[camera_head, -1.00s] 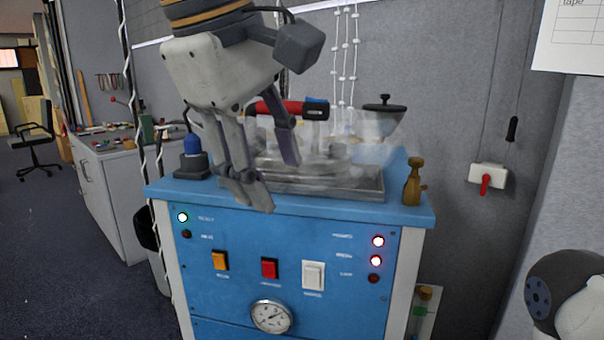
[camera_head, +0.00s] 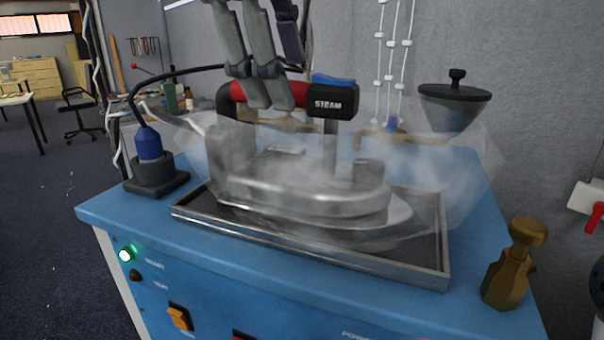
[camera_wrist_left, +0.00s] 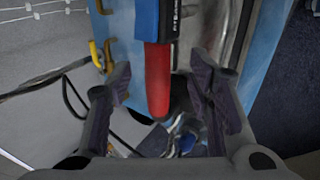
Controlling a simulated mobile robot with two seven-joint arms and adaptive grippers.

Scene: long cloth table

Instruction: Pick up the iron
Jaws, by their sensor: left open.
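The iron (camera_head: 300,185) sits in a metal tray on the blue machine, wrapped in steam. It has a grey metal body, a red handle (camera_head: 268,93) and a black block marked STEAM with a blue top. My left gripper (camera_head: 268,100) comes down from above at the red handle in the head view. In the left wrist view its open fingers (camera_wrist_left: 165,95) lie on either side of the red handle (camera_wrist_left: 158,80). Contact with the handle cannot be told. My right gripper is not in view.
The tray (camera_head: 300,250) has a raised metal rim. A blue plug on a black base (camera_head: 152,165) stands left, with a black cable running behind the iron. A brass fitting (camera_head: 513,265) stands at the right corner. A dark funnel-shaped vessel (camera_head: 453,105) is behind on the right.

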